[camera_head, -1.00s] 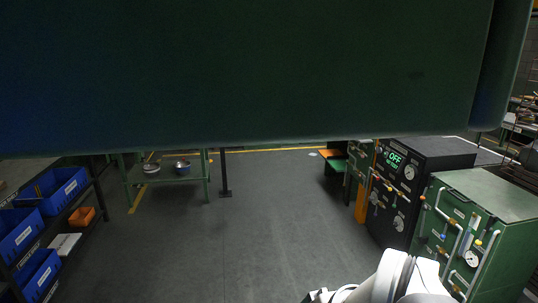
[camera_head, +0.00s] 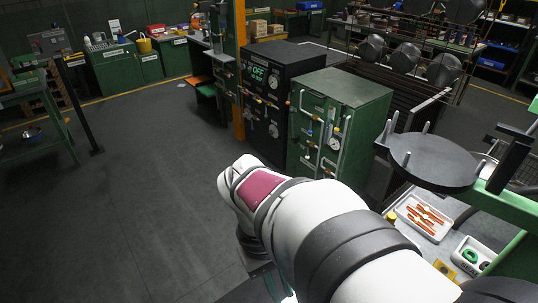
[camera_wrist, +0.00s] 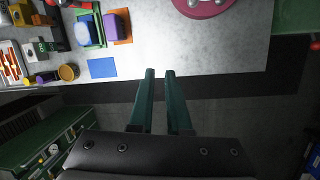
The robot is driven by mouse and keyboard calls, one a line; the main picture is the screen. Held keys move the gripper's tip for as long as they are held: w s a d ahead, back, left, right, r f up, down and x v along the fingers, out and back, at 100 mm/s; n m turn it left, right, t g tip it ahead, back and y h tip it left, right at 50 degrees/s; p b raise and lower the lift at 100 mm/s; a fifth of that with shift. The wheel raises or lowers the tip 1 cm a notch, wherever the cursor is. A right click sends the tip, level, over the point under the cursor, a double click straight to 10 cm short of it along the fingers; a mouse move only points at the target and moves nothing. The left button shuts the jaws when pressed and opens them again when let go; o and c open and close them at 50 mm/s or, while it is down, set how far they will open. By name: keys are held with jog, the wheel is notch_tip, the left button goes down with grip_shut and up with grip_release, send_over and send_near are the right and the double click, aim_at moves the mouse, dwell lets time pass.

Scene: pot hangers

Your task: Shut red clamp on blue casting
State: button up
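My gripper (camera_wrist: 160,73) shows in the wrist view as two dark green fingers with a narrow empty gap between their tips. It is over the bench's edge, apart from everything on it. I cannot pick out a red clamp or a blue casting for sure. A blue-purple block (camera_wrist: 111,23) is on an orange pad (camera_wrist: 123,38) on the bench (camera_wrist: 195,50), up and left of the fingers. A green frame with a pale blue round piece (camera_wrist: 83,34) is beside it. A maroon disc (camera_wrist: 202,8) with silvery knobs is at the top right. My gripper is hidden in the head view.
A flat blue square (camera_wrist: 102,68) lies near the bench's front edge. A white tray (camera_head: 400,209) of orange-red tools is on the bench. A dark round plate with pegs (camera_head: 434,164) stands above it. Green and black cabinets (camera_head: 368,95) stand behind my arm.

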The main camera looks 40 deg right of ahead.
jog(key=d+f+n+g, duration=0.1)
jog(key=d, duration=0.3)
jog(key=d+f+n+g, duration=0.1)
jog(key=d, duration=0.4)
jog(key=d+f+n+h, duration=0.1)
jog(key=d, duration=0.3)
jog(key=shift+s+d+f+g, duration=0.15)
jog(key=shift+s+d+g, duration=0.15)
jog(key=shift+s+g, duration=0.1)
grip_shut()
jog(key=s+d+f+n+g, duration=0.2)
jog(key=s+d+f+n, duration=0.1)
jog(key=d, duration=0.6)
jog(key=shift+s+f+h, duration=0.25)
jog(key=shift+s+h, duration=0.05)
jog(key=shift+s, duration=0.15)
jog(key=shift+d, duration=0.1)
jog(key=x, duration=1)
jog(key=shift+s+f, duration=0.15)
jog(key=shift+s, duration=0.05)
jog(key=shift+s+d+f, duration=0.1)
jog(key=shift+s+d, duration=0.1)
jog(key=shift+s, duration=0.4)
jog(key=shift+s+d+f, duration=0.1)
jog(key=shift+s+d, duration=0.05)
jog(key=shift+s, duration=0.45)
jog(key=shift+s+d, duration=0.2)
jog(key=shift+s, duration=0.25)
